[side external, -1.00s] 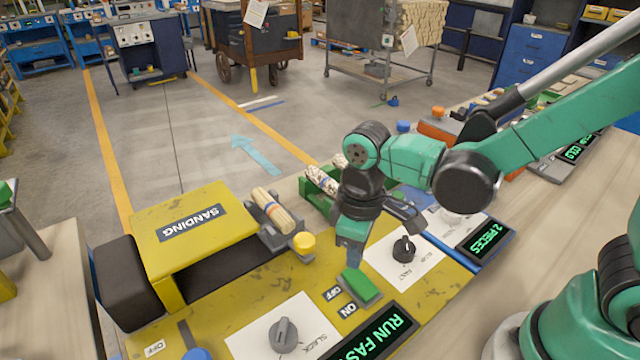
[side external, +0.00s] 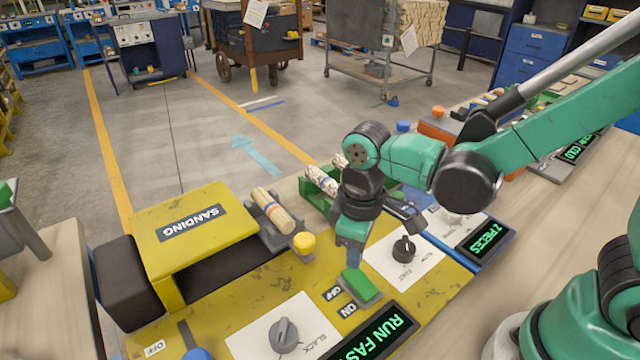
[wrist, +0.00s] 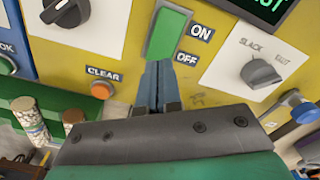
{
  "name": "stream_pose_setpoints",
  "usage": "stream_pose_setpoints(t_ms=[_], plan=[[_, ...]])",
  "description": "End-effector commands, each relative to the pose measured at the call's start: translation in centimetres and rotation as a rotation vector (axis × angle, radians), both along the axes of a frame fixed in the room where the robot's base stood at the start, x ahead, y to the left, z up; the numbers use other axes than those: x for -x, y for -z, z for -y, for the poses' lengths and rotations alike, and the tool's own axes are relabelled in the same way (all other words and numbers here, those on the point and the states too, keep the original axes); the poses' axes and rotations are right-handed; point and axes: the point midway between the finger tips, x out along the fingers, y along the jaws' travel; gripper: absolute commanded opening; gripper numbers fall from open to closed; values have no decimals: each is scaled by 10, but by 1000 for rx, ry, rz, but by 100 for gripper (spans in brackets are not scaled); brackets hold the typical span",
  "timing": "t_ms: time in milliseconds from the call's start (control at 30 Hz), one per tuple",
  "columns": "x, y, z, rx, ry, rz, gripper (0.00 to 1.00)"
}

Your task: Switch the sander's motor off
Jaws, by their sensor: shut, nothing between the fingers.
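The sander (side external: 205,225) is a yellow machine marked SANDING, at the left of the side view. Its green rocker switch (side external: 360,286) sits on the yellow panel beside ON and OFF labels. The switch also shows at the top of the wrist view (wrist: 168,33), where its lower end lies by OFF. My gripper (side external: 350,264) is shut and empty, pointing down at the OFF end. In the wrist view its fingertips (wrist: 157,66) are right at that end; I cannot tell whether they touch it. The sander's display (side external: 375,335) reads RUN FAST, partly cut off.
A grey SLACK dial (side external: 284,335) and a black dial (side external: 404,249) sit on white plates on either side of the switch. A display (side external: 485,240) reading 2 PIECES stands to the right. A turned wood piece (side external: 272,210) lies in a grey holder beside the sander.

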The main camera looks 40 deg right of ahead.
Motion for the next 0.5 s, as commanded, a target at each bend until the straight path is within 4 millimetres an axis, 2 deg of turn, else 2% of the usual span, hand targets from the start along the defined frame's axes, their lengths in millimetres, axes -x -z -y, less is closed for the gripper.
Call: stream_pose_setpoints(t_ms=[500], plan=[[0, 5, 0, 0, 0, 0, 0]])
